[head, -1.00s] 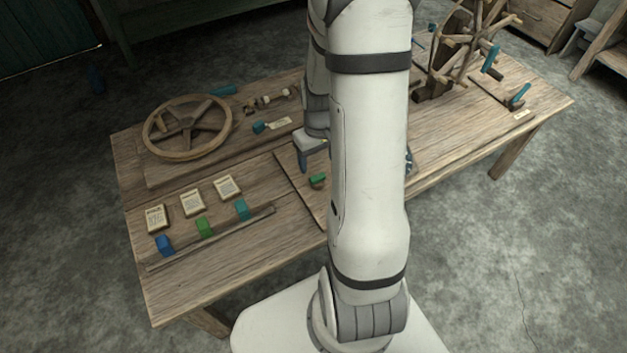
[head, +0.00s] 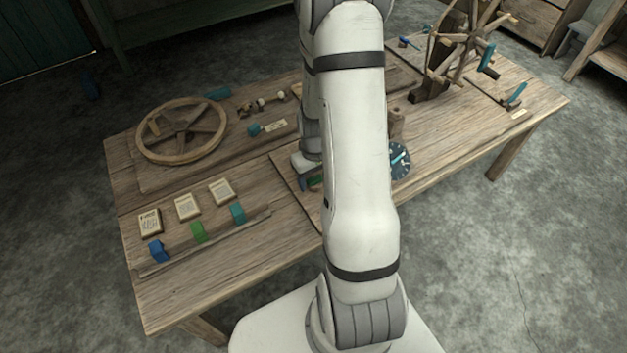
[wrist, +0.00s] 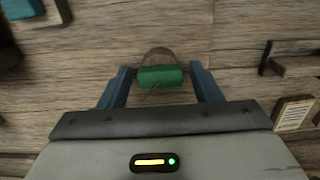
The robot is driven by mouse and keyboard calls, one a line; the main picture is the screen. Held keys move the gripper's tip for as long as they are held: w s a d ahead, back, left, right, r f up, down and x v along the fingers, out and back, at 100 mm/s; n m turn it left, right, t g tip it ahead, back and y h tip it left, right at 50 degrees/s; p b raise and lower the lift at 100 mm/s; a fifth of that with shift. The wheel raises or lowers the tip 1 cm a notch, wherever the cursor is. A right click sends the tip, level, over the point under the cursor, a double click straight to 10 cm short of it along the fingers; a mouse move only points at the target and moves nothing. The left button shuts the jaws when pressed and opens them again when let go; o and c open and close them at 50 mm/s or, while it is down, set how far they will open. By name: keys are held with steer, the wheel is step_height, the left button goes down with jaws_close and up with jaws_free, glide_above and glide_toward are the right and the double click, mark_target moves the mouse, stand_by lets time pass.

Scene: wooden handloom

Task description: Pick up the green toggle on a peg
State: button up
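The green toggle (wrist: 161,76) is a small rounded bar in the wrist view, lying crosswise in front of a round brown wooden shape, seemingly its peg (wrist: 158,56). My gripper (wrist: 160,70) is open, with one blue finger on each side of the toggle. Gaps show between the toggle and both fingers. In the head view my gripper (head: 304,184) is low over the table, left of my arm, and only a sliver of the green toggle (head: 316,182) shows beside it. My arm hides the rest there.
The wooden table (head: 250,262) holds a spoked wheel (head: 182,130) at the back left. Blue, green (head: 198,232) and teal blocks stand along a strip in front of cards (head: 187,206). A dark dial (head: 400,160) is right of my arm.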

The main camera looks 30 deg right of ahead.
steer(key=c, duration=0.8)
